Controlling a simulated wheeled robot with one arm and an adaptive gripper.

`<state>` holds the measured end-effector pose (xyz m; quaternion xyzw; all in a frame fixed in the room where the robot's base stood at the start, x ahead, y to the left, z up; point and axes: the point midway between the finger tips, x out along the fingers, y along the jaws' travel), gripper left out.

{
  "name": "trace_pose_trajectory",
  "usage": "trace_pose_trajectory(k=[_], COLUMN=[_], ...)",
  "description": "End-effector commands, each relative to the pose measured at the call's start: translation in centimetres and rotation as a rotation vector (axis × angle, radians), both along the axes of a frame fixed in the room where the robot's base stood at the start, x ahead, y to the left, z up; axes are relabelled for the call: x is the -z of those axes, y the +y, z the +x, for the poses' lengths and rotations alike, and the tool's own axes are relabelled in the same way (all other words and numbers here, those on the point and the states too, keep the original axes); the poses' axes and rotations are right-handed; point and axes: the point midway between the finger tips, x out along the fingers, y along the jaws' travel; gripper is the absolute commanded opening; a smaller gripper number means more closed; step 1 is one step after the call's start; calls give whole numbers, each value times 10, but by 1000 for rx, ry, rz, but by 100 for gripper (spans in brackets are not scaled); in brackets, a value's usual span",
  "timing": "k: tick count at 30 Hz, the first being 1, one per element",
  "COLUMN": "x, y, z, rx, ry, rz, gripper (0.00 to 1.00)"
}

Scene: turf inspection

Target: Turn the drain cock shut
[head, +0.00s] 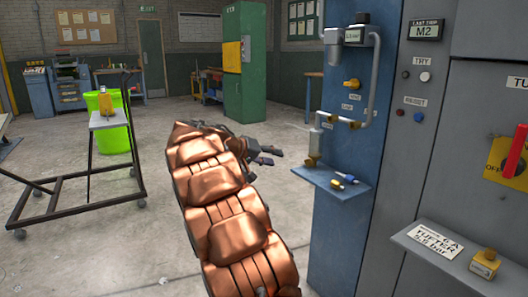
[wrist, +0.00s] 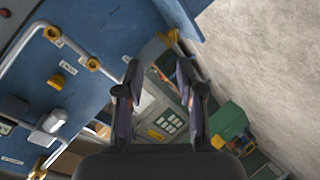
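The blue panel (head: 345,220) on the right carries grey piping with small brass fittings. A brass fitting (head: 312,161) hangs at the pipe's low end, just above a small blue shelf (head: 328,181); it may be the drain cock, but its label is not readable. Two more brass fittings sit on the pipe, at the left (head: 327,123) and right (head: 355,124). A yellow knob (head: 352,84) is above them; it also shows in the wrist view (wrist: 57,80). My gripper (head: 272,152) is left of the panel, apart from it. In the wrist view its fingers (wrist: 157,88) are spread and empty.
A blue-and-white item (head: 344,179) lies on the small shelf. A grey ledge (head: 435,250) with a card and a yellow block (head: 485,263) juts out at lower right. A cart (head: 75,190) and green bin (head: 108,125) stand left.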

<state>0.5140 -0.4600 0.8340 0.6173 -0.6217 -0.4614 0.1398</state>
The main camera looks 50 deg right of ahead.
Motion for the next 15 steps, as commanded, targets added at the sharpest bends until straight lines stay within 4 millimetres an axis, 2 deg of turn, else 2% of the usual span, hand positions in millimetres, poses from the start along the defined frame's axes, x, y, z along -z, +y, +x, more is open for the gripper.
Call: trace_pose_trajectory(k=[1, 6, 15], x=[-8, -18, -28], y=[7, 28, 66], z=[-4, -15, -35], rx=[-6, -26, -65], ry=[9, 27, 62], rz=[19, 83, 194], gripper=[38, 38, 38])
